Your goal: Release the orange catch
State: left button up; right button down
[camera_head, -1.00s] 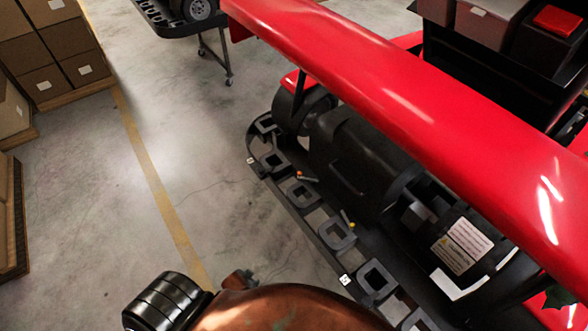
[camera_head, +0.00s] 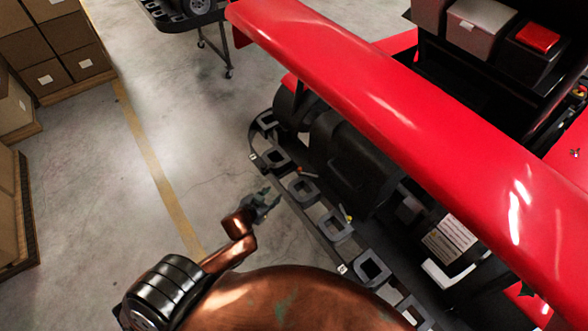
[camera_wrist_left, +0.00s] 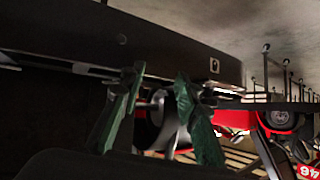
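The orange catch (camera_head: 300,169) is a small orange-tipped lever on the dark slotted edge of the kart stand (camera_head: 318,226), below the red wing. A similar yellow-tipped lever (camera_head: 349,217) sits further along the same edge, nearer to me. My left gripper (camera_head: 268,196) is just left of the stand's edge, apart from the orange catch and empty. In the left wrist view its two green fingers (camera_wrist_left: 160,76) stand apart, in front of the dark stand edge; I cannot make out the orange catch there. My right gripper is not in view.
The long red wing (camera_head: 400,125) of the kart overhangs the stand on the right. Cardboard boxes (camera_head: 62,50) are stacked at the left. Another stand (camera_head: 185,20) with a wheel is at the back. The concrete floor left of the stand is clear.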

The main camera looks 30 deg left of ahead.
pick_arm(q)
jog(key=w+r+m+h, duration=0.1)
jog(key=w+h, duration=0.1)
jog(key=w+r+m+t+h, duration=0.1)
jog(key=w, duration=0.2)
jog(key=w+a+r+m+h, duration=0.1)
jog(key=w+h, duration=0.1)
jog(key=shift+w+a+r+m+t+h, duration=0.1)
jog(key=shift+w+r+m+t+h, duration=0.2)
jog(key=shift+w+r+m+t, duration=0.1)
jog(key=shift+a+r+m+g+h, duration=0.2)
jog(key=shift+m+g+h, duration=0.2)
jog(key=shift+h, duration=0.4)
jog(key=x, duration=0.7)
jog(key=shift+w+d, duration=0.2)
jog(key=shift+f, duration=0.1)
grip_shut()
